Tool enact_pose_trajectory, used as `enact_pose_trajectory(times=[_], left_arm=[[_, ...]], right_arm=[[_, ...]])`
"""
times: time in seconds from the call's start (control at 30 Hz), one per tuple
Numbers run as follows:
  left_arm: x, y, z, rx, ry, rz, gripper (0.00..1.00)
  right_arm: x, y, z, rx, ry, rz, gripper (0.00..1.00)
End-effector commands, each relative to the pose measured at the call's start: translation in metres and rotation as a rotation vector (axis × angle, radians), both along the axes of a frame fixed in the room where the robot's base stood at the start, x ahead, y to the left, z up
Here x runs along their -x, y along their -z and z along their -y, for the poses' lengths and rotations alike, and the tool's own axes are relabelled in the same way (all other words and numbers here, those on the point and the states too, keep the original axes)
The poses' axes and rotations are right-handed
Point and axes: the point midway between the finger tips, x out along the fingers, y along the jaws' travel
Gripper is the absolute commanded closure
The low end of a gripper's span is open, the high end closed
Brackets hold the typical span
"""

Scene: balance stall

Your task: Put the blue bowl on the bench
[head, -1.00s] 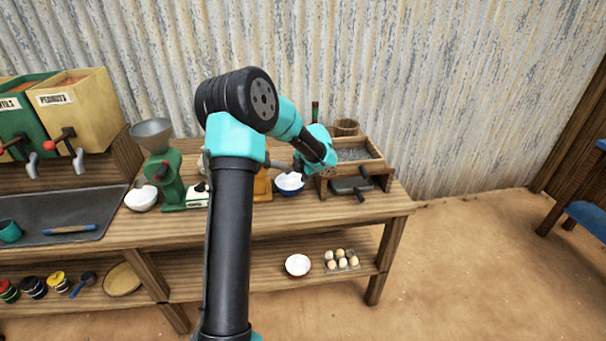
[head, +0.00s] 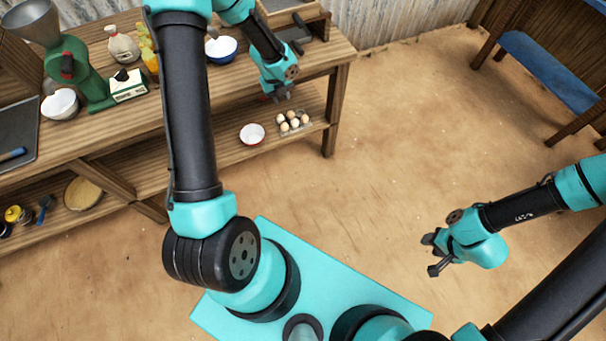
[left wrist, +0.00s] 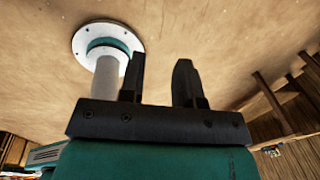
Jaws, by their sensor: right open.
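The blue bowl (head: 221,49), white inside, stands upright on the top of the wooden workbench (head: 314,62). My left arm's link passes close to its left side in the head view. My left gripper (head: 280,94) is in front of the workbench's front edge, right of and nearer than the bowl, not touching it. In the left wrist view its two fingers (left wrist: 160,75) stand apart with nothing between them. My right gripper (head: 432,258) is open and empty over the floor at the right, far from the bowl.
A red-rimmed bowl (head: 252,134) and eggs (head: 293,123) lie on the lower shelf. A green grinder (head: 83,72), a white bowl (head: 60,104), a scale (head: 128,86) and a wooden tray (head: 296,14) stand on top. A blue-topped wooden piece (head: 548,68) stands right. Floor between is clear.

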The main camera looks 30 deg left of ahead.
Motion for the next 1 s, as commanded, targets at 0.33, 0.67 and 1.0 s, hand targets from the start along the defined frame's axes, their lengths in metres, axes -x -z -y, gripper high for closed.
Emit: enact_pose_trajectory(times=[0.33,0.67,1.0], left_arm=[[0.055,0.059,0.100,0.252,-0.801,-0.172,0.69],[0.120,0.092,0.164,0.339,-1.602,-0.390,0.69],[0.174,0.106,0.191,0.313,-2.242,-0.511,0.69]], right_arm=[[0.000,0.000,0.000,0.000,0.000,0.000,0.57],[0.000,0.000,0.000,0.000,0.000,0.000,0.57],[0.000,0.000,0.000,0.000,0.000,0.000,0.57]])
